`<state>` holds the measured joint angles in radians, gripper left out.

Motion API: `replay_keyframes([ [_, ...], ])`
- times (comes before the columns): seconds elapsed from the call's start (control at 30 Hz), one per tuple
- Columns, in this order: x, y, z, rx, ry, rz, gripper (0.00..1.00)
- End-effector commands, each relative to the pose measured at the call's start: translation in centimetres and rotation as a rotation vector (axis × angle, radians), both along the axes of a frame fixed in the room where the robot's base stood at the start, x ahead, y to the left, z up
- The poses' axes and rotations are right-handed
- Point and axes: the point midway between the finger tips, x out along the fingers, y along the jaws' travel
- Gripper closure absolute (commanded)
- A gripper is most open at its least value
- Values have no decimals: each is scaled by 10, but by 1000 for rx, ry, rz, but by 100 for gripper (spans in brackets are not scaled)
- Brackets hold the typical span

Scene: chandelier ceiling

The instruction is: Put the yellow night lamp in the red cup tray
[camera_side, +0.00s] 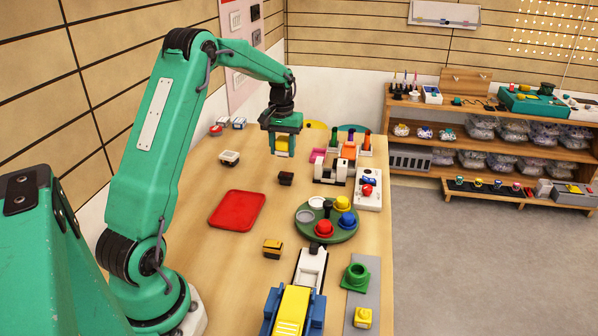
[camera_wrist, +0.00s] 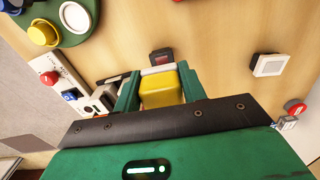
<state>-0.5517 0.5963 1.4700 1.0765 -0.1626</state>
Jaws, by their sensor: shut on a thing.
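My gripper (camera_side: 281,148) hangs above the far part of the wooden table, pointing down. It is shut on the yellow night lamp (camera_side: 282,145), which shows between the green fingers. In the wrist view, the lamp's yellow body (camera_wrist: 160,91) with a whitish edge sits between the two fingers of my gripper (camera_wrist: 158,88). Its lower side is partly hidden by the gripper. The red tray (camera_side: 237,211) lies flat and empty on the table, nearer the side camera and to the left of my gripper. The red tray is not in the wrist view.
A small dark block (camera_side: 286,179) stands on the table near my gripper. A white block (camera_side: 229,158) stands to the left. A round green tray (camera_side: 345,236) with colored round pieces is on the right.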

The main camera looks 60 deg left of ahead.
Motion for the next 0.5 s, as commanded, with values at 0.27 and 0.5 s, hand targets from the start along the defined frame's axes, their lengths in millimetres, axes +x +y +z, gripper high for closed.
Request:
replay_keyframes([
  [0.27, -17, -25, 8, 1, -2, 8, 82],
  [0.5, -47, -61, 14, 1, -2, 23, 82],
])
